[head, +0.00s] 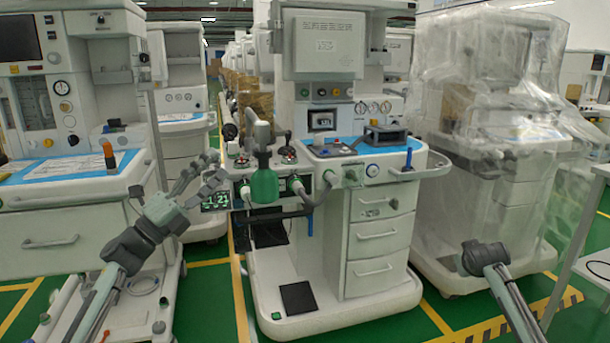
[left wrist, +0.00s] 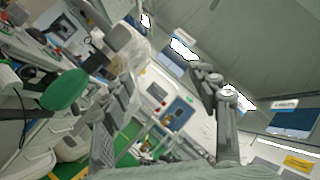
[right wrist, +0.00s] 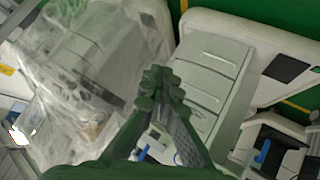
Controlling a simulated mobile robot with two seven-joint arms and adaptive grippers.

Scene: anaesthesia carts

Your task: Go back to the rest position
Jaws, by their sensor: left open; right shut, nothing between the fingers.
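My left gripper (head: 212,172) is raised in front of the middle anaesthesia cart (head: 380,215), left of its green breathing bag (head: 264,186). In the left wrist view its two fingers (left wrist: 165,85) stand wide apart with nothing held between them. The green bag also shows at the left of that view (left wrist: 66,91). My right gripper (right wrist: 160,90) shows in the right wrist view, with its fingertips together and nothing held. In the head view only part of my right arm shows at the lower right, and I cannot make out its gripper there.
A second cart (head: 70,200) stands at the left, and a plastic-wrapped cart (head: 490,190) stands at the right. A pale table (head: 596,265) edges in at the far right. Green floor with yellow lines shows between the carts.

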